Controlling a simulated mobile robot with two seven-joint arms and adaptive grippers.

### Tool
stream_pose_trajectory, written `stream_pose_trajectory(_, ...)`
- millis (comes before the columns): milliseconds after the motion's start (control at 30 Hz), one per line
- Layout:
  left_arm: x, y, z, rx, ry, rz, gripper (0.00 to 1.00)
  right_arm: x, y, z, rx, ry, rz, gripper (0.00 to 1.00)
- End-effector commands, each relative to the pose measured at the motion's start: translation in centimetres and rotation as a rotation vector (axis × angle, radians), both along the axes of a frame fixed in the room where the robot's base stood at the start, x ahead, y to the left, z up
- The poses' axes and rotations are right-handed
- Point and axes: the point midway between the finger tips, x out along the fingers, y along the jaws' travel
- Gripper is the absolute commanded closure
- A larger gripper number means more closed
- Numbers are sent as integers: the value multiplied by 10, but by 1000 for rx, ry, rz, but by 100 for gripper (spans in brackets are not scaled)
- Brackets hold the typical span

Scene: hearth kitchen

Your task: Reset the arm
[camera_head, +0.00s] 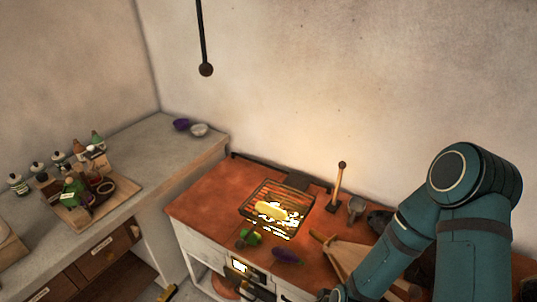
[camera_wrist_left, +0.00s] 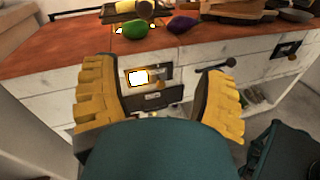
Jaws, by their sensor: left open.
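My left gripper (camera_wrist_left: 158,105) is open and empty in the left wrist view. Its two yellow ridged fingers stand wide apart in front of the white cabinet under the red counter, touching nothing that I can see. In the head view only a small yellow piece shows at the bottom edge, perhaps one of its fingertips. My right arm (camera_head: 475,215), teal, comes in from the right of the head view and bends down over the right of the counter. Its gripper is out of sight.
The red counter (camera_head: 205,205) holds a glowing grill (camera_head: 298,196) with a yellow item (camera_head: 270,211) on it. A green vegetable (camera_head: 250,238) and a purple eggplant (camera_head: 287,256) lie at the front. Bottles and a tray (camera_head: 70,214) stand left. A rod (camera_head: 202,40) hangs above.

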Motion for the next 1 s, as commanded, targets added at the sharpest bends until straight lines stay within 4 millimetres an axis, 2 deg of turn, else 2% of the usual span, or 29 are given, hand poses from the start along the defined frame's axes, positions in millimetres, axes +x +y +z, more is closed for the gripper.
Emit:
stream_pose_trajectory(33, -3, -21, 0, 24, 12, -86, 28, 0, 0, -3, 0, 1, 1, 100)
stream_pose_trajectory(100, -12, -43, -3, 75, 35, -197, 28, -1, 0, -5, 0, 2, 2, 100)
stream_pose_trajectory(300, -51, -98, -15, 280, 82, -545, 28, -1, 0, -14, -1, 4, 2, 100)
stream_pose_trajectory(433, -85, -122, -27, 503, 75, -809, 28, -2, 1, -21, 0, 6, 4, 100)
stream_pose_trajectory(567, -109, -127, -39, 815, -7, -1061, 28, -3, 2, -31, -1, 9, 6, 100)
stream_pose_trajectory(667, -110, -125, -42, 1066, -132, -1190, 28, -4, 2, -37, -2, 12, 7, 100)
stream_pose_trajectory(800, -94, -129, -34, 1356, -367, -1265, 28, -5, 2, -45, -2, 14, 10, 100)
stream_pose_trajectory(1000, -73, -145, -14, 1559, -630, -1247, 28, -6, 3, -50, -3, 15, 11, 100)
